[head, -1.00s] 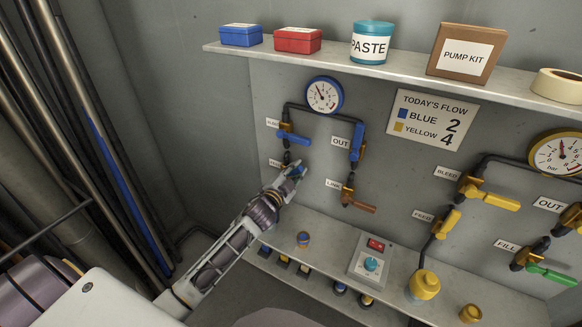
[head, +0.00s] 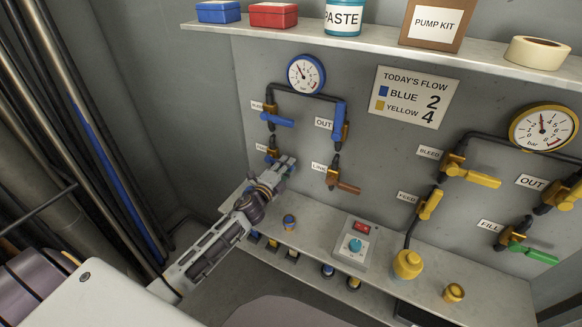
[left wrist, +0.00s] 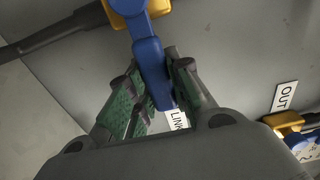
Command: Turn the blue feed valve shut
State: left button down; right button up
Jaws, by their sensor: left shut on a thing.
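The blue feed valve (head: 272,151) is on the grey panel under the blue bleed valve (head: 278,120), partly hidden by my left gripper. My left gripper (head: 283,166) is at this valve. In the left wrist view, the valve's blue handle (left wrist: 151,65) lies between the fingers of the left gripper (left wrist: 157,88), which is shut on it. The handle runs from the yellow-brown valve body (left wrist: 130,6) and lies roughly across the dark pipe (left wrist: 50,38). My right gripper is not in view.
The link valve (head: 341,184) and blue out valve (head: 340,122) are right of my gripper. Below is a ledge (head: 310,228) with a small blue-topped knob (head: 289,222) and a switch box (head: 353,245). The blue gauge (head: 305,73) hangs above.

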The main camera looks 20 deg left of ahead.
pick_arm(q)
jog(key=shift+f, duration=0.15)
jog(key=c, duration=1.3)
grip_release()
jog(key=shift+s, duration=0.1)
jog(key=shift+s+a, duration=0.15)
jog(key=shift+s, duration=1.8)
jog(key=shift+s+a, duration=0.15)
jog(key=shift+s, duration=1.85)
jog(key=shift+s+a, duration=0.15)
jog(key=shift+s, duration=1.8)
jog(key=shift+a, duration=0.1)
